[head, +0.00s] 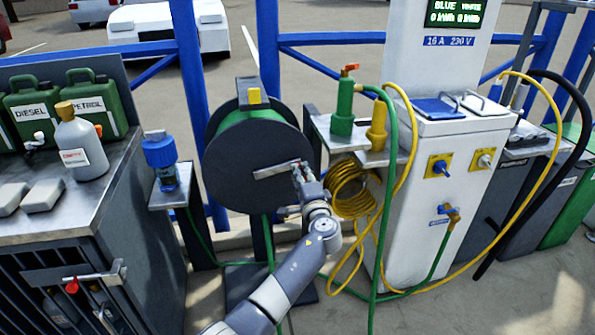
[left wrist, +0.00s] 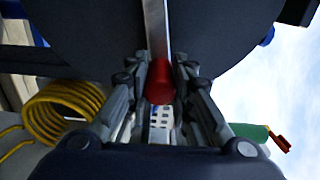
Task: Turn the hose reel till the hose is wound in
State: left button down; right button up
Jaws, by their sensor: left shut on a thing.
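The hose reel (head: 240,150) is a large dark drum with green hose wound behind its round face. A flat metal crank (head: 277,170) runs across that face. My left gripper (head: 300,178) is at the crank's right end. In the left wrist view, the gripper (left wrist: 162,95) is shut on the red crank handle (left wrist: 160,82), below the grey crank bar (left wrist: 156,30). Green hose (head: 268,242) hangs below the reel and also lies along the ground. My right gripper is not in view.
A white power pedestal (head: 425,215) stands right of the reel. A coiled yellow hose (head: 350,190) hangs beside it, below a shelf with a green nozzle (head: 343,108). A blue-topped device (head: 160,152) and a workbench (head: 60,222) stand left.

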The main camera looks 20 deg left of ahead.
pick_arm(q)
jog(key=shift+f+m, duration=0.5)
jog(key=shift+f, duration=0.05)
jog(key=shift+f+m+b, duration=0.8)
jog(key=shift+f+b, duration=0.15)
jog(key=shift+f, duration=0.65)
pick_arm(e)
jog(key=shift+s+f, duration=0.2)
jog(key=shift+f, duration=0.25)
pick_arm(q)
jog(key=shift+f, duration=0.1)
jog(key=c, duration=1.4)
grip_release()
jog(key=shift+o, duration=0.2)
jog(key=shift+s+d, duration=0.1)
jog(key=v, duration=1.1)
jog(key=shift+s+d, duration=0.25)
jog(key=shift+s, duration=0.05)
